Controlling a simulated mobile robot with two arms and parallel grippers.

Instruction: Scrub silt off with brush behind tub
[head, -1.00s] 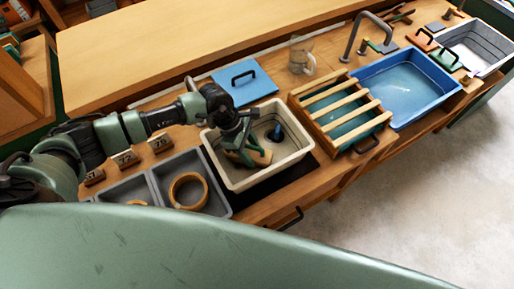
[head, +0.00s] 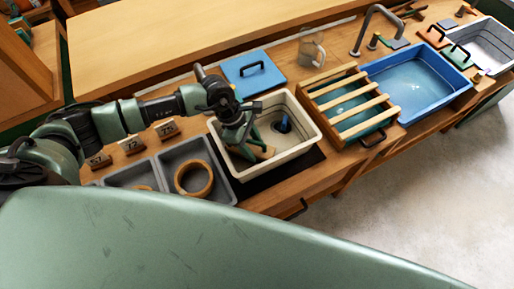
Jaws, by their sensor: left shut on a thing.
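A cream tub (head: 308,145) stands on the wooden bench. My left gripper (head: 245,148) is inside it, low on the tub's left side, pointing down. It is shut on a tan wooden piece (head: 265,153), which may be the brush; no bristles show, and the gripper hides part of it. A small blue upright thing (head: 284,124) stands on a dark round spot at the back right of the tub floor. I cannot make out silt clearly, nor whether the piece touches the floor. My right gripper is not in view.
Grey trays (head: 222,190), one holding a wooden ring (head: 193,179), stand left of the tub. A blue lidded board (head: 254,75) lies behind it. A slatted rack (head: 350,105) and blue basin (head: 418,85) stand to the right. A clear jug (head: 311,50) stands behind.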

